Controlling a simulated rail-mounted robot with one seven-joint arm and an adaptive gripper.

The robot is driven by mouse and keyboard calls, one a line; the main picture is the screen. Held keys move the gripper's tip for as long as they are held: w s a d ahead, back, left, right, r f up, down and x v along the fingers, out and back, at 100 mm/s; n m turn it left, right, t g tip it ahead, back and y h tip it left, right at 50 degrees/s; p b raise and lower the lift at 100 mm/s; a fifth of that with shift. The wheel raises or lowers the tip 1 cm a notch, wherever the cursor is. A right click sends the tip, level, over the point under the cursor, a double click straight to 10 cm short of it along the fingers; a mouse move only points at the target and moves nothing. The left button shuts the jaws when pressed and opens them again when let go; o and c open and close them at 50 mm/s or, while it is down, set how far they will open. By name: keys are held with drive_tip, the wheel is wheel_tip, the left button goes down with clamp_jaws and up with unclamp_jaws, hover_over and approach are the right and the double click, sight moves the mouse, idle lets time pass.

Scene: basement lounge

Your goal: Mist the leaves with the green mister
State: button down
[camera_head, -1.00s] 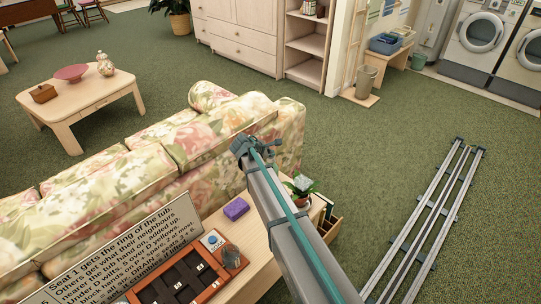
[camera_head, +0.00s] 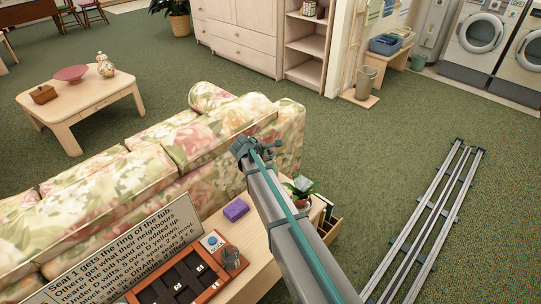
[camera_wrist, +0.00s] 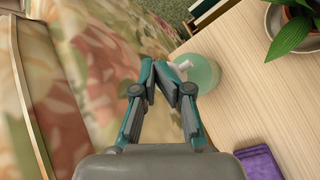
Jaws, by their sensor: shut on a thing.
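The green mister (camera_wrist: 207,74) is pale, translucent green with a white nozzle. In the wrist view it shows just beyond and to the right of my fingertips, partly covered by them. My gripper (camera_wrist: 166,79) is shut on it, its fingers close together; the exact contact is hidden. I cannot tell whether the mister's base touches the table. In the head view my gripper (camera_head: 258,147) is over the sofa's back, and the mister cannot be made out. The leafy plant (camera_head: 300,186) stands in a pot on the wooden table, right of my arm; its leaves (camera_wrist: 293,32) fill the wrist view's upper right corner.
A purple cloth-like block (camera_head: 236,210) lies on the wooden table (camera_head: 252,246), near a game tray (camera_head: 178,290) and a text sign (camera_head: 115,250). The floral sofa (camera_head: 185,147) runs along the table's far side. Green carpet is open to the right, around floor rails (camera_head: 433,215).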

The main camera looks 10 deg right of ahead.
drive_tip(key=shift+a+f, duration=0.1)
drive_tip(key=shift+f, duration=0.45)
drive_tip(key=shift+s+f, duration=0.1)
drive_tip(key=shift+f, duration=0.35)
idle(0.4)
drive_tip(key=shift+w+r+p, duration=0.15)
drive_tip(key=shift+r+p, duration=0.3)
drive_tip(key=shift+r, duration=0.2)
drive_tip(key=shift+w+r+p, duration=0.15)
drive_tip(key=shift+r+p, duration=0.3)
drive_tip(key=shift+r, duration=0.15)
drive_tip(key=shift+r+p, duration=1.05)
drive_tip(key=shift+r, duration=0.8)
